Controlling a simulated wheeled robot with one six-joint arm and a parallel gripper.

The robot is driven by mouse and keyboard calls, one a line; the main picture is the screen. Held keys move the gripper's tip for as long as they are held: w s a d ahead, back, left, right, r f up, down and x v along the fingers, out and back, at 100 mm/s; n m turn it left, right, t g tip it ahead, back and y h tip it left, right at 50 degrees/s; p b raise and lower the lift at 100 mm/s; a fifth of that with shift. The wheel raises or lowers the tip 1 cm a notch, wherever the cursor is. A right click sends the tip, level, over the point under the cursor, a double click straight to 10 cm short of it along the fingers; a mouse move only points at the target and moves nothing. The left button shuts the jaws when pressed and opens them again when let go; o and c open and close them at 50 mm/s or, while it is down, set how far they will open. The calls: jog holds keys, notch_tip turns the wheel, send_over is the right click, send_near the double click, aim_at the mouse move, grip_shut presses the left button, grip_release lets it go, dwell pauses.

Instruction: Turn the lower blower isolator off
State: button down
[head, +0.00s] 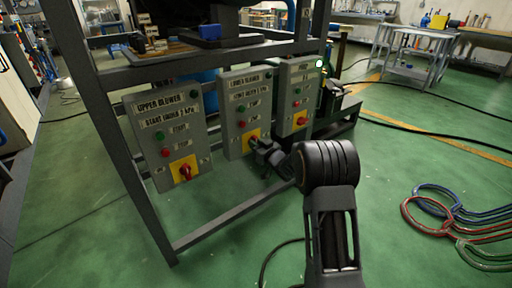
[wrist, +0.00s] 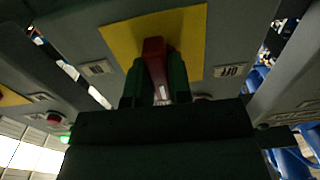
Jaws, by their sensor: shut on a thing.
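The lower blower box (head: 236,88) is the middle of three grey control boxes on the frame. Its isolator has a yellow plate (head: 251,133), which fills the top middle of the wrist view (wrist: 120,38). The red isolator handle (wrist: 155,62) stands between the green fingers of my gripper (wrist: 158,80), which is shut on it. The handle points nearly straight down the wrist picture, slightly tilted. A small OFF label (wrist: 230,71) is right of the plate there. In the head view my gripper (head: 254,142) reaches the box's lower part and hides the handle.
The upper blower box (head: 170,112) with its own red handle (head: 186,172) is on the left. A third box (head: 296,85) with a red knob (head: 301,120) is close on the right. A frame bar (head: 230,220) runs below. Coiled hoses (head: 440,210) lie on the floor at right.

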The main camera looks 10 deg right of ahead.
dwell(0.6)
jog(key=c, duration=1)
grip_release()
jog(key=shift+c, duration=0.2)
jog(key=p+v, duration=0.3)
jog(key=v, duration=1)
jog(key=shift+s+d+p, duration=0.2)
jog(key=shift+s+p, duration=0.1)
jog(key=shift+s, duration=0.1)
jog(key=shift+r, duration=0.1)
jog(key=s+r+m+g+h+p, duration=0.2)
jog(key=s+r+h+p, duration=0.15)
jog(key=r+p, duration=0.75)
jog(key=s+r+m+g+h+p, duration=0.1)
jog(key=s+r+g+h+p, duration=0.3)
jog(key=r+p, duration=0.75)
jog(key=s+a+r+g+p, duration=0.3)
jog(key=s+r+p, duration=0.3)
jog(key=s+r, duration=0.2)
jog(key=s+a+r+m+g+p, duration=0.1)
jog(key=s+a+r+g+p, duration=0.2)
jog(key=s+r, duration=0.6)
jog(key=p, duration=0.2)
jog(key=shift+s+a+r+g+p, duration=0.2)
jog(key=shift+s+r+g+p, duration=0.15)
jog(key=shift+r+g, duration=0.05)
